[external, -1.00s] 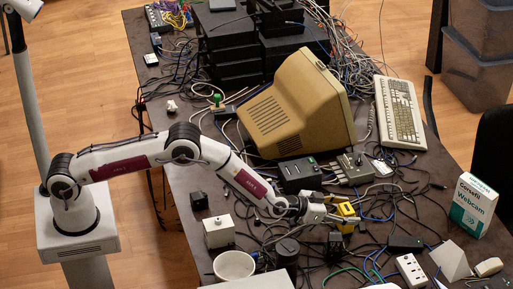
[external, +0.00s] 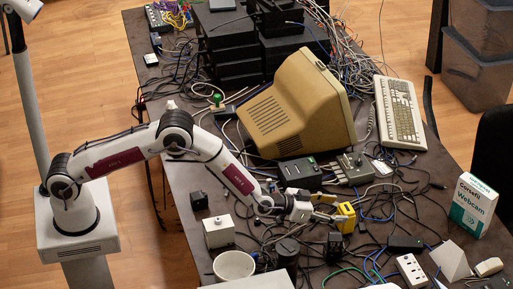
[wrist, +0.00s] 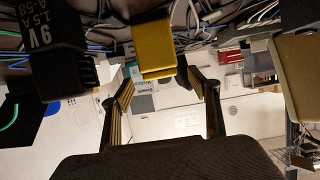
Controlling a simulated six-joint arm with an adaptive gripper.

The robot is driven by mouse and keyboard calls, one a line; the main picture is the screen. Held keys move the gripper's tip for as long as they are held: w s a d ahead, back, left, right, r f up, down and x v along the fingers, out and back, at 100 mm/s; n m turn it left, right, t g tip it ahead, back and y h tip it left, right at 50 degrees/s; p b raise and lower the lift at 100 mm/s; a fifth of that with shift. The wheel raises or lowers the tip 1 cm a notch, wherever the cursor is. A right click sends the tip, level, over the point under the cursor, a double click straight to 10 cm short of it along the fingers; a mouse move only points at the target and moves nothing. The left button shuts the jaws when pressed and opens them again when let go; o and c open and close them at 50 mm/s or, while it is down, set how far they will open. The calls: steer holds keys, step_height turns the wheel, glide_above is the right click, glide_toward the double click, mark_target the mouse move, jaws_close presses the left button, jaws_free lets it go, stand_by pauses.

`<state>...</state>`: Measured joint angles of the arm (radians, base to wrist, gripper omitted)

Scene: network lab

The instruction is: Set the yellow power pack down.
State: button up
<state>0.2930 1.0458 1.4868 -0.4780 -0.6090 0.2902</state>
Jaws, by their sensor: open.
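The yellow power pack (external: 345,217) stands among cables on the dark table, right of the middle in the external view. In the wrist view the yellow power pack (wrist: 153,50) shows at the top centre, just beyond my fingertips. My gripper (external: 328,210) is just to its left in the external view. In the wrist view my gripper (wrist: 160,82) has its two fingers spread apart with nothing between them. The pack's underside contact with the table is hidden.
A black 9V adapter (wrist: 52,50) is close beside the pack in the wrist view. A black adapter (external: 334,242) stands in front of it in the external view. A beige monitor (external: 292,105), a white cup (external: 234,265) and a webcam box (external: 472,206) are farther off. Loose cables crowd the table.

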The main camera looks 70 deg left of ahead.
steer(key=v, duration=0.7)
stand_by(0.3)
steer(key=shift+r, duration=0.1)
stand_by(0.5)
steer(key=s+a+r+g+h, duration=0.1)
steer(key=s+a+r+g, duration=0.15)
steer(key=s+r, duration=0.7)
steer(key=s+a+r+g+h, duration=0.1)
steer(key=s+a+r, duration=0.3)
steer(key=s+r, duration=0.55)
steer(key=s+a+r+g, duration=0.1)
steer(key=s+a, duration=0.2)
steer(key=s, duration=0.8)
steer(key=s+a+r+g+y, duration=0.1)
steer(key=s+a, duration=0.3)
steer(key=s, duration=0.6)
steer(key=s+a+r+g+y, duration=0.1)
steer(key=s+a+g, duration=0.1)
steer(key=s, duration=0.9)
steer(key=shift+s+a, duration=0.35)
steer(key=shift+a, duration=0.4)
steer(key=shift+g, duration=0.25)
